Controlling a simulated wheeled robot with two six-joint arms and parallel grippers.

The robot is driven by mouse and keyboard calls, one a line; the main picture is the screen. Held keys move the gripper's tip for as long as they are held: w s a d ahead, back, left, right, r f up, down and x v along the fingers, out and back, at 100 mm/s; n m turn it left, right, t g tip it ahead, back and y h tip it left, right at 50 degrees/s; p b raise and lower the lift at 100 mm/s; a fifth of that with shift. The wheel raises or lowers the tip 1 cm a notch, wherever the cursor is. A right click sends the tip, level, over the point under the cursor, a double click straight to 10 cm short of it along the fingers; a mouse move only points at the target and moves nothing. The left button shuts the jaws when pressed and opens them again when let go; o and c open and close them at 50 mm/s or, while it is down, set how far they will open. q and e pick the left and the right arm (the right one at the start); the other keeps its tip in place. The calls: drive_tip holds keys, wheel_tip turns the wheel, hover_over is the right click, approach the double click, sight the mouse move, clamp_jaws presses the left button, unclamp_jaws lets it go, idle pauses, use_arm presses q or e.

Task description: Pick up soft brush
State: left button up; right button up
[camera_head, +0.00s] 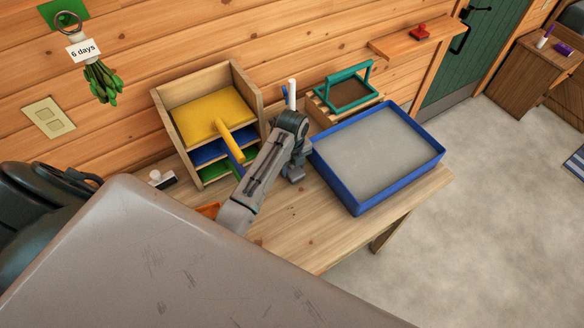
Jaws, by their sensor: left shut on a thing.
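My left arm reaches up over the workbench. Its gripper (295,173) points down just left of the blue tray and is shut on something. The wrist hides the fingertips and most of what they hold, so I cannot make the thing out. A white upright stick (292,92) with a bit of blue beside it shows just above the wrist. I cannot tell whether it is the soft brush or something standing behind the arm. No brush bristles are clearly visible. My right gripper is out of view.
A blue-rimmed tray (352,205) of grey material fills the bench's right side. A wooden rack (245,80) holds yellow, blue and green pieces. A teal-handled frame (347,74) sits behind. A stamp-like white-and-black object (162,178) lies left. Bare wood (300,245) shows in front.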

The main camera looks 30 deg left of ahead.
use_arm(q)
drive_tip(key=shift+r+b, duration=0.3)
drive_tip(key=shift+r, duration=0.05)
drive_tip(key=shift+s+d+r+b, duration=0.1)
drive_tip(key=shift+s+r+b, duration=0.1)
drive_tip(key=shift+r+b, duration=0.25)
drive_tip(key=shift+s+d+r+b, duration=0.1)
drive_tip(key=shift+s+r+b, duration=0.15)
drive_tip(key=shift+r, duration=0.25)
drive_tip(key=s, duration=0.1)
drive_tip(key=s+d+b, duration=0.1)
drive_tip(key=s, duration=0.1)
drive_tip(key=s+d+b, duration=0.1)
drive_tip(key=s, duration=0.1)
drive_tip(key=shift+s+d+r, duration=0.1)
drive_tip(key=shift+d, duration=0.15)
drive_tip(key=s+d, duration=0.1)
drive_tip(key=s, duration=0.1)
drive_tip(key=s+d+r, duration=0.1)
drive_tip(key=s, duration=0.2)
drive_tip(key=s+d, duration=0.2)
drive_tip(key=s, duration=0.1)
drive_tip(key=shift+s+r, duration=0.25)
drive_tip(key=shift+r, duration=0.05)
